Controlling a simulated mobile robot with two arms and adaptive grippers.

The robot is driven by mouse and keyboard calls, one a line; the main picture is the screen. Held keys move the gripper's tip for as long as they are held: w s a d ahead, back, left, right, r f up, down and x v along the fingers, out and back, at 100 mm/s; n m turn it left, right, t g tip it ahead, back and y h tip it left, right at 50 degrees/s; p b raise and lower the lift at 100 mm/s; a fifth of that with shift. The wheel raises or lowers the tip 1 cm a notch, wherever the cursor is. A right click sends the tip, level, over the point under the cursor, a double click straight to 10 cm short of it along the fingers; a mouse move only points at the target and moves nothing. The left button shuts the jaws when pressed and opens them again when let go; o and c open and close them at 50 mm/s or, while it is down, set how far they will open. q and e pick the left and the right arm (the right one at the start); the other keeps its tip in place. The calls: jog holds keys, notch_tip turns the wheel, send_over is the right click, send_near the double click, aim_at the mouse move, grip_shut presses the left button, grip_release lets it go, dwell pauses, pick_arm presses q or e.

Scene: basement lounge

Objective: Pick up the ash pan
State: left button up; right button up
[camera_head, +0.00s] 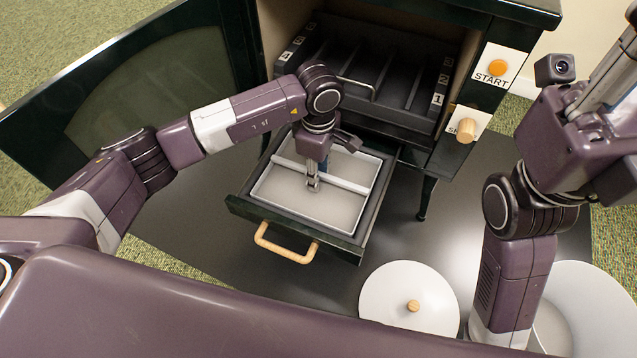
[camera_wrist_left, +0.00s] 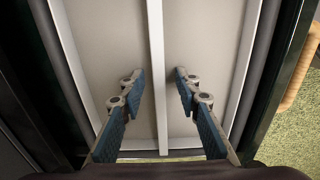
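The ash pan (camera_head: 278,202) is a shallow pale grey tray with a raised bar across its middle. It sits in the pulled-out dark green drawer (camera_head: 352,240) below the stove. My left gripper (camera_head: 313,184) points down over the pan at the bar. In the left wrist view, the fingers of my left gripper (camera_wrist_left: 157,80) are apart, one on each side of the pan's bar (camera_wrist_left: 156,45), with a gap on both sides. My right gripper (camera_head: 612,85) is at the upper right of the head view, partly cut off, its fingertips not clear.
The stove door (camera_head: 150,90) stands open at left. Above the drawer is a dark slotted grate (camera_head: 370,85). A START button (camera_head: 498,67) and a wooden knob (camera_head: 466,130) are on the right. A white lid (camera_head: 400,290) and white bin (camera_head: 590,310) stand in front.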

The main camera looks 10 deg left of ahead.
pick_arm(q)
grip_shut()
jog(key=shift+r, duration=0.1)
dwell(0.4)
